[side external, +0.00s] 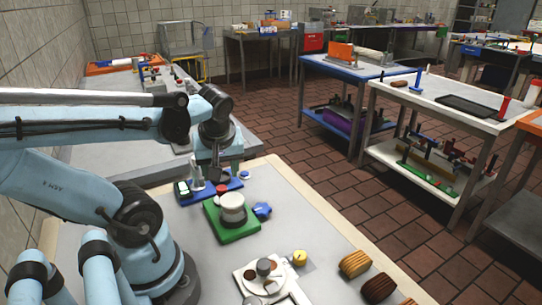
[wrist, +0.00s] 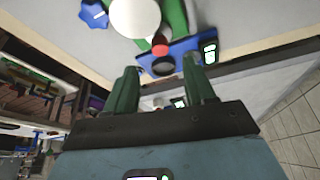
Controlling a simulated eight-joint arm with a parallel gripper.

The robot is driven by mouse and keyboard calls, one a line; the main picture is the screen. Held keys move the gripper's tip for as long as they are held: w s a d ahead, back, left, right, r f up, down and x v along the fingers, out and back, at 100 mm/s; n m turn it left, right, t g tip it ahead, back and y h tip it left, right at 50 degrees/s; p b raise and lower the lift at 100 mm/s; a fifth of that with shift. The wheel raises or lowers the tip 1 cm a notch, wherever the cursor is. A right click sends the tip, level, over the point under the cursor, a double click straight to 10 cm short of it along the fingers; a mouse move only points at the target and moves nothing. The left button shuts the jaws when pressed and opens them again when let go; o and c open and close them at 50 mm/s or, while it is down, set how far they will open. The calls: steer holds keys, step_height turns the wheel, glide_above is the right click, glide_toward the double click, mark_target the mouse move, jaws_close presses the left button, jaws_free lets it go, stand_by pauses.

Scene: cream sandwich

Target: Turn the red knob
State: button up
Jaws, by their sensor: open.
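The red knob (side external: 222,188) sits at the edge of a blue base (side external: 232,184), next to the green block with a white round cup. In the wrist view the red knob (wrist: 159,47) shows beside a dark round part on the blue base (wrist: 184,50), ahead of the gap between my fingertips. My gripper (side external: 205,179) is low over the blue base, left of the knob in the side view. In the wrist view my gripper (wrist: 162,72) has its two green fingers apart, with nothing held. Whether a finger touches the base cannot be told.
The green block (side external: 240,236) bears the white cup (side external: 232,207). A blue star-shaped knob (side external: 262,209) is to its right. A small screen (side external: 183,188) is at the base's left end.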

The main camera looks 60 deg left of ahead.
steer(key=v, duration=0.5)
steer(key=n+g+h, duration=0.1)
steer(key=n+h, duration=0.3)
steer(key=n, duration=0.2)
glide_toward(221, 187)
step_height(221, 187, down, 8)
steer(key=shift+a+f, duration=0.15)
steer(key=shift+f, duration=0.2)
steer(key=n, duration=0.5)
steer(key=shift+n, duration=0.4)
steer(key=shift+r+n, duration=0.3)
step_height(221, 187, up, 12)
steer(key=m, duration=0.7)
steer(key=shift+f, duration=0.2)
